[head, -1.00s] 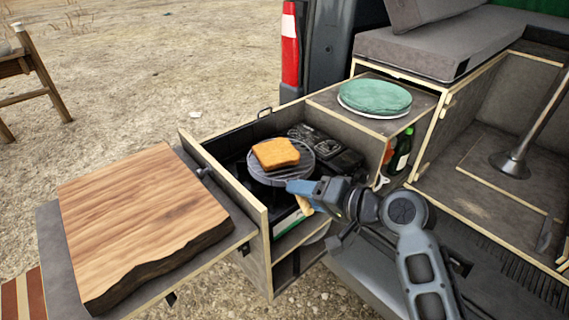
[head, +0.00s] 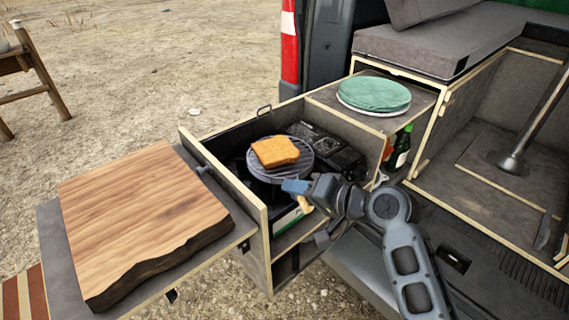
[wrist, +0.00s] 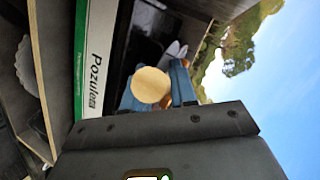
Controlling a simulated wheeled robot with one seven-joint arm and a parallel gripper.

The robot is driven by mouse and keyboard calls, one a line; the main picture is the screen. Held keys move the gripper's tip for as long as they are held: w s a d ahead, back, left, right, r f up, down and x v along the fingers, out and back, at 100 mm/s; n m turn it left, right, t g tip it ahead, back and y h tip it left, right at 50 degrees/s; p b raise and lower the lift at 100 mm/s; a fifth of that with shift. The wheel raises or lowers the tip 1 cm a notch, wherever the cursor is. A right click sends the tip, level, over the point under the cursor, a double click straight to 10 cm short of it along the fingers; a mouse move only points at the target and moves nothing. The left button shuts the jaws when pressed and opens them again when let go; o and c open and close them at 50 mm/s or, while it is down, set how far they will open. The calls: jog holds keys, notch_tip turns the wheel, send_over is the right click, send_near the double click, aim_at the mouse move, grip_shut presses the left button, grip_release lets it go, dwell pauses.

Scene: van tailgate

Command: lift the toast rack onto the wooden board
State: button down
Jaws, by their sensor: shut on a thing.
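The toast rack (head: 297,172) is a round wire grill over the stove in the pulled-out drawer, with a slice of toast (head: 275,152) lying flat on it. My gripper (head: 297,188) is at the rack's near side, shut on its wooden handle. In the wrist view the handle's round pale end (wrist: 151,85) shows between the blue fingers of my gripper (wrist: 160,88). The fingers hide much of the handle. Whether the rack still touches the stove I cannot tell. The thick wooden board (head: 140,215) lies on a grey side shelf to the left, its top bare.
The drawer's front panel (head: 228,190) stands between rack and board. A green-topped round stack (head: 374,93) sits on the cabinet behind, with bottles (head: 402,150) below. In the wrist view a green-and-white box (wrist: 95,55) lies close to the fingers.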

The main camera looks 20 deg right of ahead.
jog(key=shift+r, duration=0.15)
jog(key=shift+r, duration=1.8)
jog(key=shift+d+r, duration=0.25)
jog(key=s+d+r+b, duration=0.2)
jog(key=s+d+r, duration=0.2)
jog(key=d, duration=0.6)
notch_tip(320, 180, up, 3)
jog(key=shift+d+f, duration=0.15)
jog(key=shift+d, duration=0.05)
